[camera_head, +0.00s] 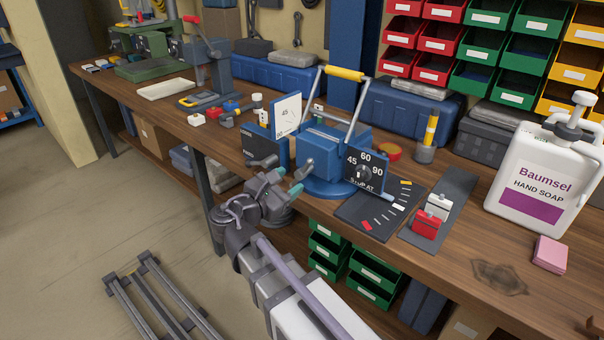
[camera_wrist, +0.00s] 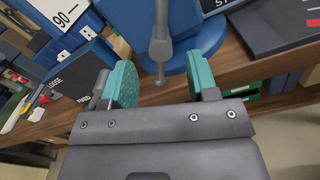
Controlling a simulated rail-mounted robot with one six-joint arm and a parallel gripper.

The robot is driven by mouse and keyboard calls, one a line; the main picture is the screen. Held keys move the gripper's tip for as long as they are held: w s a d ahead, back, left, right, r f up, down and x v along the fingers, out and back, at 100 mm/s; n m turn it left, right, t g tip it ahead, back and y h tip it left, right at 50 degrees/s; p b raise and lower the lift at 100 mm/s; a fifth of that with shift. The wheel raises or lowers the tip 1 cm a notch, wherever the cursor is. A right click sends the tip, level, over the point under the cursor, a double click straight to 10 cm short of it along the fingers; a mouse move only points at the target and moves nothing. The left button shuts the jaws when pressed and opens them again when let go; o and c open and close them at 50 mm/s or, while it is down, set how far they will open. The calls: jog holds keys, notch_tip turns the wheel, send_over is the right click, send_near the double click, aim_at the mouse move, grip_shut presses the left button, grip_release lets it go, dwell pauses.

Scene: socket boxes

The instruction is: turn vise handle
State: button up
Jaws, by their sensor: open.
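The blue vise (camera_head: 318,160) stands on a round blue base at the bench's front edge; its body also shows at the top of the wrist view (camera_wrist: 205,38). The grey vise handle (camera_wrist: 160,48) hangs roughly upright in the wrist view, with a knob at its lower end. My gripper (camera_head: 286,181) is in front of the vise. In the wrist view my gripper (camera_wrist: 161,82) has its teal fingers apart, one on each side of the handle's lower end, with gaps on both sides. I cannot tell the handle's depth between them.
A black dial plate (camera_head: 365,167) marked 45, 60, 90 stands right of the vise. A white card (camera_head: 287,115) and a black plate (camera_head: 262,147) stand left. A dark scale mat (camera_head: 376,213), red block (camera_head: 426,224) and soap jug (camera_head: 545,175) are further right.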

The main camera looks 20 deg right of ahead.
aim_at(298, 176)
jog(key=x, duration=0.5)
jog(key=shift+w+d, duration=0.15)
jog(key=shift+d, duration=0.15)
jog(key=shift+c, duration=0.2)
jog(key=c, duration=0.9)
jog(key=shift+m, duration=0.3)
